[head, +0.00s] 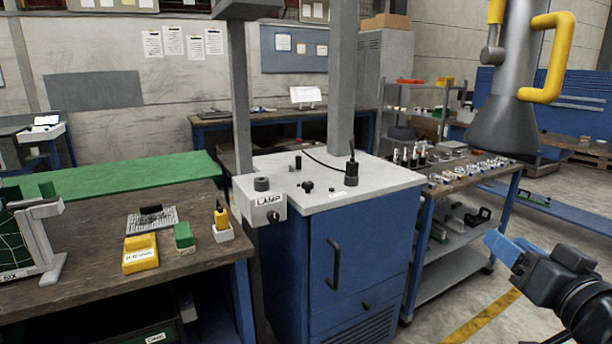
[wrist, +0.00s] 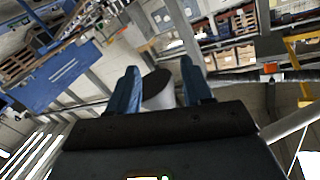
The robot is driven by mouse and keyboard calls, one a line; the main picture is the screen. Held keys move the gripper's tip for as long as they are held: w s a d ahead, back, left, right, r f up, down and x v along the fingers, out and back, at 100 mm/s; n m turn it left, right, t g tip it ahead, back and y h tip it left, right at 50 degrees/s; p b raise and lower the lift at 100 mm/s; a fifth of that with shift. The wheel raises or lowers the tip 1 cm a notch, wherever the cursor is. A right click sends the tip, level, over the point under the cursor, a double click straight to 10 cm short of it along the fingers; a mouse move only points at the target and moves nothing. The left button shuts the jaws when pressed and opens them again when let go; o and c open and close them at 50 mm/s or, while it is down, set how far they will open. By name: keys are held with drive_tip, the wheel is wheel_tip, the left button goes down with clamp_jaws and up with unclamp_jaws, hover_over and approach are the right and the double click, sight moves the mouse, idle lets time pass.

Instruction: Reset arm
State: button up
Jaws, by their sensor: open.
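A grey cone-shaped hood (head: 505,105) with a yellow looped handle (head: 551,58) hangs at the upper right of the head view, its wide end down. Its upper end is cut off by the frame. My gripper (head: 506,250) is at the lower right, below the hood and clear of it. In the wrist view my gripper (wrist: 160,82) is open, with its two blue fingers apart. A pale rounded object with a dark top (wrist: 157,88) shows between the fingers, apparently beyond them; I cannot tell what it is.
A workbench (head: 190,262) with small items is at left. A shelved cart (head: 455,265) stands between the cabinet and my gripper. Floor (head: 560,215) shows at right.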

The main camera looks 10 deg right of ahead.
drive_tip(key=s+a+f+g, duration=0.1)
drive_tip(key=s+a+f, duration=0.4)
drive_tip(key=s+f, duration=0.25)
drive_tip(key=s+a+f+g, duration=0.1)
drive_tip(key=s+a+f, duration=0.4)
drive_tip(key=s+f, duration=0.3)
drive_tip(key=s+a+n, duration=0.2)
drive_tip(key=s, duration=0.8)
drive_tip(key=s+a+r+n+y, duration=0.1)
drive_tip(key=s+a+n, duration=0.1)
drive_tip(key=s, duration=0.9)
drive_tip(key=shift+s+a+n+g+y, duration=0.3)
drive_tip(key=shift+a+n+g, duration=0.1)
drive_tip(key=shift+a, duration=0.4)
drive_tip(key=shift+c, duration=0.7)
